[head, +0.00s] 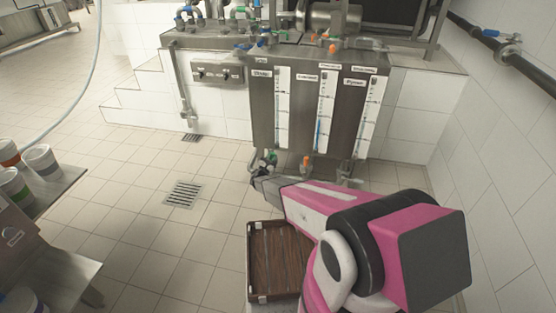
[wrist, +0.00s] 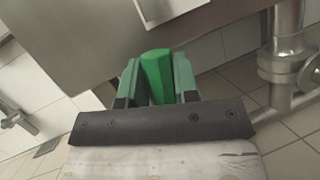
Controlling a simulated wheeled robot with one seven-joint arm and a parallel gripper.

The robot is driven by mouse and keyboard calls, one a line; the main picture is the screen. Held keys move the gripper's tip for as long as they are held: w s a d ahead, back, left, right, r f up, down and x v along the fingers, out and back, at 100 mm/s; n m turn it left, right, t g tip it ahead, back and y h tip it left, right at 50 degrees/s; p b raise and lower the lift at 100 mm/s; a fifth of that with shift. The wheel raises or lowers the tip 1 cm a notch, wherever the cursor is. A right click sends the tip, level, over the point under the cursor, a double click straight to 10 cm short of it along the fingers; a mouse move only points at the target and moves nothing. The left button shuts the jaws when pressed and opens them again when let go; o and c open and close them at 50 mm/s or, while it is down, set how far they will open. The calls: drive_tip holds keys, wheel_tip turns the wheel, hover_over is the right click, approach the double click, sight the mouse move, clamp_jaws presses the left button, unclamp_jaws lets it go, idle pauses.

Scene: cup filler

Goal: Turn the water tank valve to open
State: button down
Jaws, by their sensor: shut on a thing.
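The metal water tank unit (head: 300,100) stands against the wall in the head view, with several labelled level strips on its front. A green valve handle (head: 270,157) shows under its left strip. In the wrist view the green handle (wrist: 156,66) stands between my two green fingers. My gripper (wrist: 157,88) is shut on this handle, below the tank's lower edge. In the head view my gripper (head: 262,180) is at the tank's lower left, and its fingertips are too small to make out. The handle's lower part is hidden in the wrist view.
An orange valve (head: 306,161) sits to the right of the green one. A metal pipe (wrist: 284,60) is close on the right in the wrist view. A brown crate (head: 275,262) lies below my arm. Cups (head: 41,160) stand on a counter at left. Floor at left is clear.

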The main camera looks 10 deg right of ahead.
drive_tip(key=shift+w+a+n+t+y, duration=0.25)
drive_tip(key=shift+a+n+t, duration=0.3)
drive_tip(key=shift+n, duration=0.5)
drive_tip(key=shift+w+a+n+t+y, duration=0.1)
drive_tip(key=shift+a+n+t+y, duration=0.4)
drive_tip(key=shift+n, duration=0.55)
drive_tip(key=shift+a, duration=0.15)
drive_tip(key=c, duration=0.9)
unclamp_jaws()
drive_tip(key=shift+o, duration=0.2)
drive_tip(key=shift+s, duration=0.1)
